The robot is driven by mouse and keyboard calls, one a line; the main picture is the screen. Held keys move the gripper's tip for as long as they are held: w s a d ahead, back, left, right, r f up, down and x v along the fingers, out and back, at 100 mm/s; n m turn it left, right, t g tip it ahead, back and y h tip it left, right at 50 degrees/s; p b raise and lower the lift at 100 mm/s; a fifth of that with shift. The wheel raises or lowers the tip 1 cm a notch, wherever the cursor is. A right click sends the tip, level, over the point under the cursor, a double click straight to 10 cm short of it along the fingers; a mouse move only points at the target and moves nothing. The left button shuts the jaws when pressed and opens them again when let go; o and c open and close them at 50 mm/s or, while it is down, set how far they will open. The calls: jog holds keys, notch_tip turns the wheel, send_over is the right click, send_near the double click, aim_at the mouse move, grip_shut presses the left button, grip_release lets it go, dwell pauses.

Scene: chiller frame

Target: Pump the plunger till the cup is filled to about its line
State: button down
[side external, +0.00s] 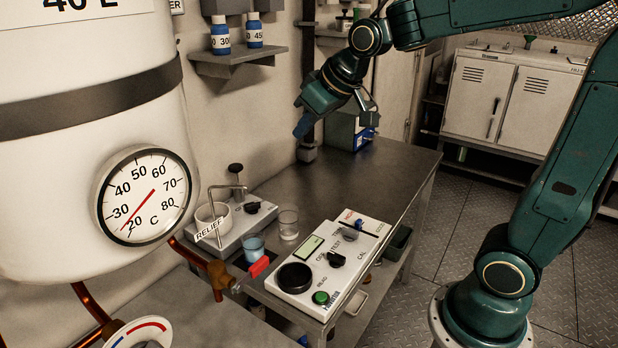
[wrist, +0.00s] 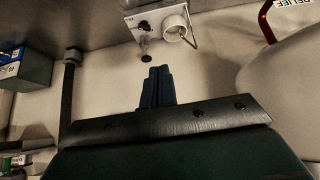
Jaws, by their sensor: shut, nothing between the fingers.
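The dosing pump is a grey box (side external: 243,224) on the steel bench with a black plunger knob (side external: 236,168) standing up on a stem behind it. A bent metal spout (side external: 228,187) arches over a white cup (side external: 222,222) on the pump's left side. The cup's line and fill level cannot be made out. In the wrist view the plunger knob (wrist: 146,57) lies just ahead of the fingertips, and the white cup (wrist: 173,32) sits right of it. My gripper (side external: 303,128) is shut and empty, above the bench, right of and higher than the plunger; its fingers also show in the wrist view (wrist: 157,72).
A white meter box (side external: 318,262) is in front. The bench's right part (side external: 372,180) is clear.

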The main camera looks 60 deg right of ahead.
jog(key=s+a+f, duration=0.1)
jog(key=s, duration=0.9)
jog(key=s+a+f+g, duration=0.1)
jog(key=s, duration=0.9)
jog(key=shift+s+a+f+g, duration=0.25)
jog(key=shift+f+g, duration=0.05)
jog(key=shift+f, duration=0.1)
jog(key=shift+w, duration=0.15)
jog(key=w+d+r+t, duration=0.1)
jog(key=w+r, duration=0.1)
jog(key=w, duration=0.8)
jog(key=w+d+r, duration=0.2)
jog(key=w, duration=0.9)
jog(key=w+d+f, duration=0.2)
jog(key=w, duration=0.5)
jog(key=w+d+f+t, duration=0.1)
jog(key=w+d+f, duration=0.2)
jog(key=w, duration=0.4)
jog(key=w+d+f+t, duration=0.1)
jog(key=w+d+f, duration=0.1)
jog(key=w, duration=0.4)
jog(key=shift+w+d+f, duration=0.35)
jog(key=shift+w+f, duration=0.05)
jog(key=shift+f, duration=0.3)
